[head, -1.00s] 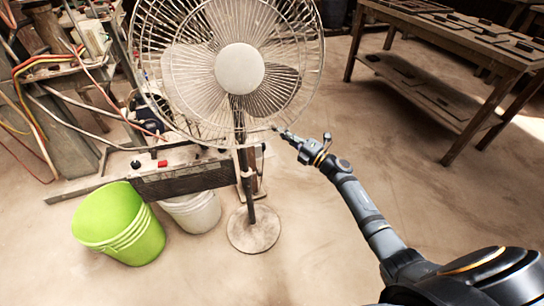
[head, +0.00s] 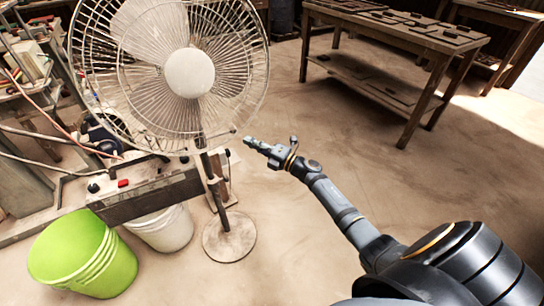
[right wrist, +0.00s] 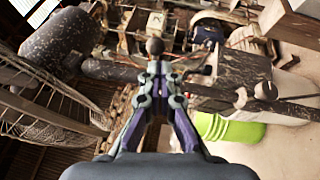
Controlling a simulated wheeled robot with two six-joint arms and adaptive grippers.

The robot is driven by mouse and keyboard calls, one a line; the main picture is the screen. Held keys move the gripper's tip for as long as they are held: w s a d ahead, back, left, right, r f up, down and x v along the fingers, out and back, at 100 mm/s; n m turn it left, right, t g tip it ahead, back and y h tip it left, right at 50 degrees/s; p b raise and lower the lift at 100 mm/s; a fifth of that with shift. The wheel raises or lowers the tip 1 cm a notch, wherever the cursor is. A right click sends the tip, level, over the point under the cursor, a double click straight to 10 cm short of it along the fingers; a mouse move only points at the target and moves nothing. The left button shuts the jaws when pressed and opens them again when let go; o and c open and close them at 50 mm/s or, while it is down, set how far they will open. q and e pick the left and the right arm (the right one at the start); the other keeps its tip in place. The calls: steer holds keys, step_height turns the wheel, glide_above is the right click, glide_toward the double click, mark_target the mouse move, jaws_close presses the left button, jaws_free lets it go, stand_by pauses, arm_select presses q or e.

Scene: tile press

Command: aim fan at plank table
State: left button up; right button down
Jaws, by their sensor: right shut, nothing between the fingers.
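The standing fan (head: 190,72) is at the left of the head view, its wire cage facing roughly toward me. It stands on a dark pole with a round base (head: 229,238). The plank table (head: 372,29) is behind it at the upper right, with dark flat pieces on top and a lower shelf. My right gripper (head: 248,141) is shut and empty, to the right of the fan's pole and just off the cage's lower right edge. In the right wrist view its fingers (right wrist: 155,72) are together, with the cage (right wrist: 45,110) at the left. My left gripper is out of view.
A grey control box with a red button (head: 140,188) is beside the fan's pole. A green bucket (head: 82,255) and a white bucket (head: 163,229) stand at lower left. Hoses and machinery fill the left. Floor between fan and table is clear.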

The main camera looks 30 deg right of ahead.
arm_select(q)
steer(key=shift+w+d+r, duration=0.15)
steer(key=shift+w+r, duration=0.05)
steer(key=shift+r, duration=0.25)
arm_select(e)
steer(key=s+d+f, duration=0.1)
steer(key=s+d, duration=0.4)
steer(key=d, duration=0.3)
steer(key=shift+s, duration=0.15)
steer(key=shift+d+f, duration=0.1)
steer(key=shift+f, duration=0.1)
